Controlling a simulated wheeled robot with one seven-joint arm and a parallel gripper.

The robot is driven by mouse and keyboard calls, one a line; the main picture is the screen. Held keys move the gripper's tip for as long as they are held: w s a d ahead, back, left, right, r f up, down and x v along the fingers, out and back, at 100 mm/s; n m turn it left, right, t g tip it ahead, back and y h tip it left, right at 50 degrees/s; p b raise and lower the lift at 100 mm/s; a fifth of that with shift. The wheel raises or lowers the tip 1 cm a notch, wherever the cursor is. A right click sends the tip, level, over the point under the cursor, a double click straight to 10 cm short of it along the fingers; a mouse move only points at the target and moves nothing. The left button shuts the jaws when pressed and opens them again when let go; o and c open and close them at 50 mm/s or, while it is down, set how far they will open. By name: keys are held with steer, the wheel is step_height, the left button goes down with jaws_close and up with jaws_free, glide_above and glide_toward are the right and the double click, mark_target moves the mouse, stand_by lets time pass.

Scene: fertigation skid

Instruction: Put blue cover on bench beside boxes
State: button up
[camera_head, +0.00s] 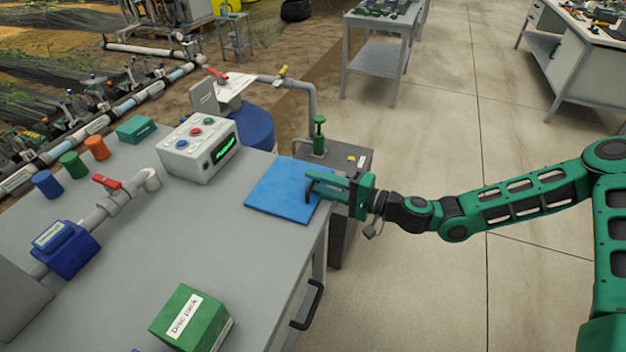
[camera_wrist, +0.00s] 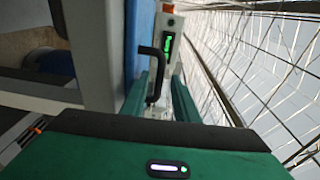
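The blue cover (camera_head: 278,190) is a flat square panel at the right end of the grey bench (camera_head: 225,240), just right of the white control box. It looks level; whether it rests fully on the top or overhangs the edge I cannot tell. My gripper (camera_head: 322,186) reaches in from the right over the cover's right side. In the wrist view the blue cover (camera_wrist: 139,45) shows nearly edge-on, with a black handle (camera_wrist: 156,72) standing off its face. A green "Disc pack" box (camera_head: 188,318) sits at the bench's front.
The white control box (camera_head: 198,148) with coloured buttons stands left of the cover. A pipe with a red valve handle (camera_head: 106,182), a blue meter (camera_head: 66,248) and coloured caps occupy the bench's left. Bare bench lies between cover and green box. A blue drum (camera_head: 255,128) stands behind.

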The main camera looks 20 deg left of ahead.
steer(key=v, duration=1)
steer(key=shift+d, duration=0.4)
